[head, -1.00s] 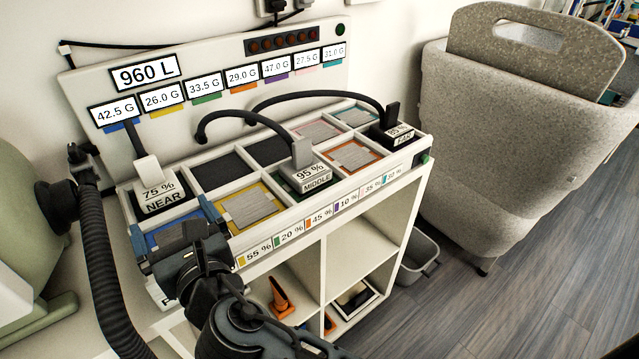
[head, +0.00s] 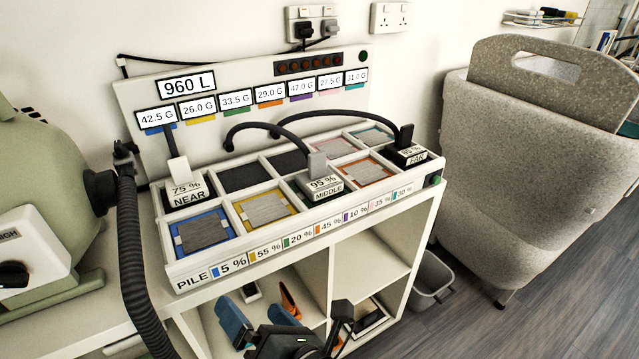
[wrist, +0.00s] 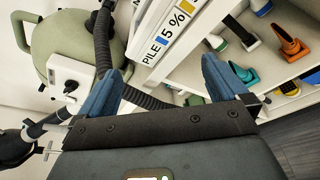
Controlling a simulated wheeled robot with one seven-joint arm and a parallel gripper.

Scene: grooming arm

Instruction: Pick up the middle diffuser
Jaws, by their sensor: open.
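The middle diffuser (head: 322,187) is a block with a grey upright handle and a label reading "95 % MIDDLE". It sits in a front-row compartment of the white tray (head: 219,258) in the head view, with a black hose arching behind it. The near diffuser (head: 186,190), labelled 75 %, is to its left. The far diffuser (head: 408,152) is to its right. My gripper (wrist: 158,62) is open and empty in the wrist view, its two blue fingers spread. In the head view it is low in front of the shelf, below the tray, apart from the diffusers. The wrist view does not show the middle diffuser.
Below the tray, shelf cubbies hold coloured attachments, including an orange one (head: 289,299). A green canister (head: 50,190) and ribbed hose (head: 130,255) stand left. A grey chair (head: 545,170) and bin (head: 433,280) are right. The space above the tray's front is clear.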

